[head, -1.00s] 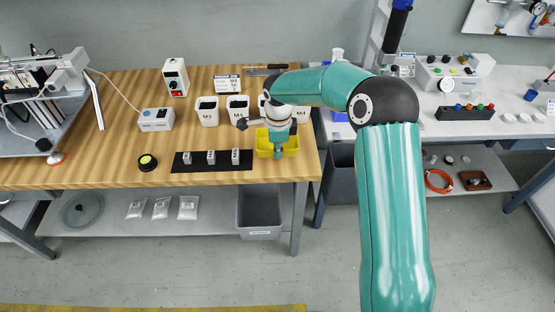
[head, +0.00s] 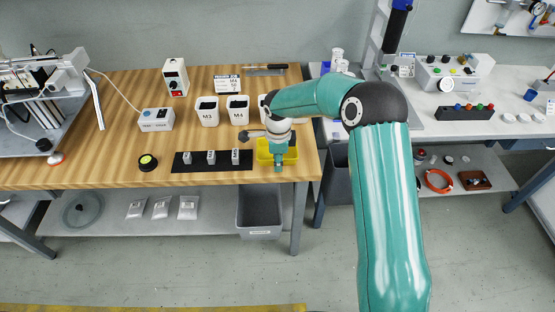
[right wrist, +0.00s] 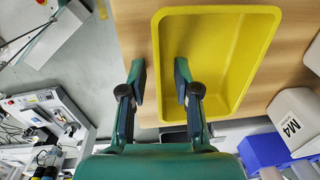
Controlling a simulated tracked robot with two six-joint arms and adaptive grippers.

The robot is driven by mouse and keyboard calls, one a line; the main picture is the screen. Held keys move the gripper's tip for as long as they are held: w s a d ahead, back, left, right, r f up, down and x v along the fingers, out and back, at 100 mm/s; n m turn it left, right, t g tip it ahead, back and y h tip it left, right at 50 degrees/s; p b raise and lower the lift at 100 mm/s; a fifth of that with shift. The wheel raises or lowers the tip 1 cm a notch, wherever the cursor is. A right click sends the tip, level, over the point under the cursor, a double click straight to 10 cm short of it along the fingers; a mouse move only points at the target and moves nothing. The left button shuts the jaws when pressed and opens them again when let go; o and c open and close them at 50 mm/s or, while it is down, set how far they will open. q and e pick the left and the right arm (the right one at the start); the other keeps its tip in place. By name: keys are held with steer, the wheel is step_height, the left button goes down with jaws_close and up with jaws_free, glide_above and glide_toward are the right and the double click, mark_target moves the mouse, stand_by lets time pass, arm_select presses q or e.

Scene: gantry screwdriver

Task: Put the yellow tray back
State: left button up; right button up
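The yellow tray (head: 292,152) is at the front right corner of the wooden bench, partly hidden by my right gripper (head: 278,165). In the right wrist view the tray (right wrist: 215,62) looks empty. The right gripper (right wrist: 160,66) is open there, with one finger over the inside of the tray and the other outside its side wall. The wall lies between the fingers with gaps on both sides. I cannot tell how far down the fingertips reach. My left gripper is not in view.
White bins (head: 207,111) stand behind the tray; one in the wrist view reads M4 (right wrist: 295,122). A black strip with small blocks (head: 190,165) lies left of the tray. The grey bin (head: 260,212) is below the bench.

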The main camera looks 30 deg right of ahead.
steer(key=shift+r, duration=0.1)
step_height(320, 180, up, 12)
steer(key=s, duration=0.1)
steer(key=s+a+f+n+y, duration=0.25)
steer(key=a+f+n, duration=0.4)
steer(key=f, duration=0.35)
steer(key=s+a+f+n+y, duration=0.1)
steer(key=s+a+f+n, duration=0.35)
steer(key=a+f, duration=0.4)
steer(key=s+a+f+n, duration=0.3)
steer(key=s+f+n, duration=0.2)
steer(key=s, duration=0.3)
steer(key=s+a+f+n, duration=0.4)
steer(key=s+f+n, duration=0.1)
steer(key=s, duration=0.4)
steer(key=shift+f+n+y, duration=0.25)
steer(key=shift+n+y, duration=0.2)
steer(key=shift+n, duration=0.15)
steer(key=shift+d, duration=0.1)
